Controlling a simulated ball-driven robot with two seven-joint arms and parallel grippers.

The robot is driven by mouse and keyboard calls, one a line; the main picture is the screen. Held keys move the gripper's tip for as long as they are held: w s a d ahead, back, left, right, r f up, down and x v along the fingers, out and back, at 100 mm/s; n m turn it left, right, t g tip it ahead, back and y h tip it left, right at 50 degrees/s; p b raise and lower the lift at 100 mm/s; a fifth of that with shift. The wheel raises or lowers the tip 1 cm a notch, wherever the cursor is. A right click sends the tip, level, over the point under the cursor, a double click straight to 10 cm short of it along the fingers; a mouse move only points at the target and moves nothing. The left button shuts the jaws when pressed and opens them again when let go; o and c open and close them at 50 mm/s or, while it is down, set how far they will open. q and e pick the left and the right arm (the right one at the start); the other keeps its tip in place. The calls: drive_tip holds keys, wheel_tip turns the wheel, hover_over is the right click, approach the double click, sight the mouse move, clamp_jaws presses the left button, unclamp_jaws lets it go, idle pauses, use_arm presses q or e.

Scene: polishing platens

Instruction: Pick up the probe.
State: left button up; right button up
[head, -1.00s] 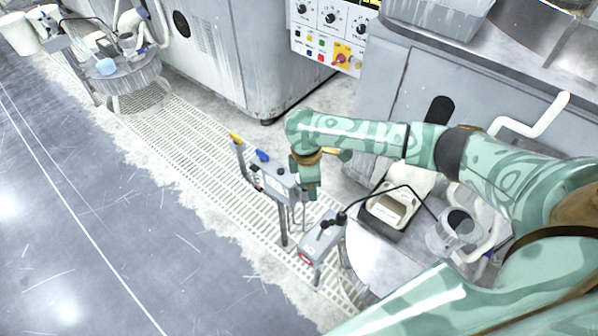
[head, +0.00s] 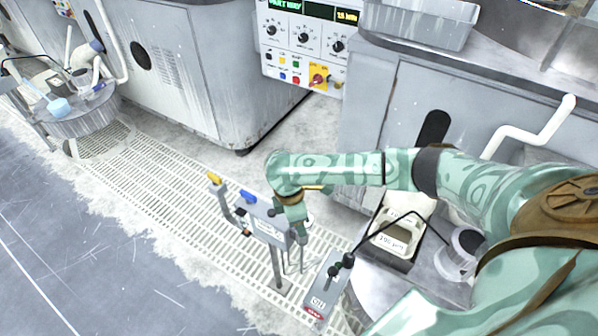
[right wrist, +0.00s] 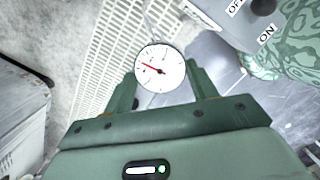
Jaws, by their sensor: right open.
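The probe (right wrist: 160,67) shows in the right wrist view as a round white dial with a red needle and a thin stem. My right gripper (right wrist: 161,78) is open, with a finger on each side of the dial. The fingers are not shut on it. In the head view my right gripper (head: 298,236) points down beside a grey stand (head: 268,232) with yellow and blue handles. The probe is mostly hidden behind the gripper there. My left gripper is not in view.
A grey switch box (head: 325,288) with a red label stands just right of the stand, with a black cable. A black-framed container (head: 391,243) and a white cup (head: 462,250) are on the platen at right. A slotted floor grating (head: 170,175) runs at left.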

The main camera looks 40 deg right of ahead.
drive_tip(key=shift+f, duration=0.25)
drive_tip(key=shift+s+d+f+b, duration=0.1)
drive_tip(key=shift+d+f+b, duration=0.05)
drive_tip(key=shift+f+b, duration=0.2)
drive_tip(key=f+b, duration=0.2)
drive_tip(key=f, duration=0.1)
drive_tip(key=d+f+b, duration=0.1)
drive_tip(key=shift+s+f, duration=0.25)
drive_tip(key=shift+s, duration=0.05)
drive_tip(key=shift+r, duration=0.25)
drive_tip(key=c, duration=0.7)
drive_tip(key=shift+o, duration=0.2)
drive_tip(key=shift+r, duration=0.1)
